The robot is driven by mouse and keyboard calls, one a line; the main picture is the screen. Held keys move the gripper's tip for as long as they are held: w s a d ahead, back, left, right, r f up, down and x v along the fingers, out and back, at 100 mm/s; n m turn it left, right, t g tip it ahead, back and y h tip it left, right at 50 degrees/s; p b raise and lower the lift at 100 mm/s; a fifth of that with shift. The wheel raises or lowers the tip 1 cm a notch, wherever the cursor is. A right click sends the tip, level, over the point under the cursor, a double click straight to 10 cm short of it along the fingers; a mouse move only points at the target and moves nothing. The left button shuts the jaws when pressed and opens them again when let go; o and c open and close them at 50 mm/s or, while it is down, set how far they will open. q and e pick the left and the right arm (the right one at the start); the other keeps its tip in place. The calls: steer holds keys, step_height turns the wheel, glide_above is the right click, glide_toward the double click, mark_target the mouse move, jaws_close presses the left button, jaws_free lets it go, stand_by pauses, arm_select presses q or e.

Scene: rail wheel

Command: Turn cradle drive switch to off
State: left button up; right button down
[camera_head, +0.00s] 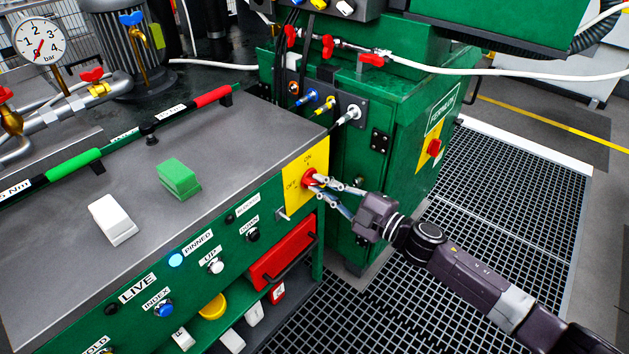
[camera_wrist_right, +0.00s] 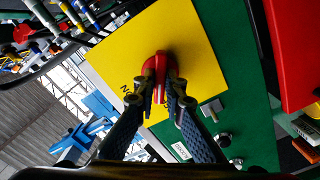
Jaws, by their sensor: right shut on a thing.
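The cradle drive switch (camera_head: 309,180) is a red rotary knob on a yellow plate (camera_head: 293,192) marked ON and OFF, at the right end of the green console's front. My right gripper (camera_head: 316,182) reaches it from the right and is shut on the red knob. In the right wrist view the knob (camera_wrist_right: 158,70) sits between the two fingertips (camera_wrist_right: 163,88). The fingers partly cover the knob and the plate's lettering, so I cannot tell exactly which mark it points to. My left gripper is not in view.
Below the plate are a red drawer (camera_head: 283,252) and several buttons, including a blue one (camera_head: 163,310). A green cabinet (camera_head: 390,150) with another red switch (camera_head: 434,148) stands behind my right gripper. Green (camera_head: 178,179) and white (camera_head: 112,220) blocks lie on the console top.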

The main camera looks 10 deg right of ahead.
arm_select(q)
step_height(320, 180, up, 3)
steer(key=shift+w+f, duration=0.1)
arm_select(e)
steer(key=n, duration=0.2)
steer(key=shift+n, duration=0.3)
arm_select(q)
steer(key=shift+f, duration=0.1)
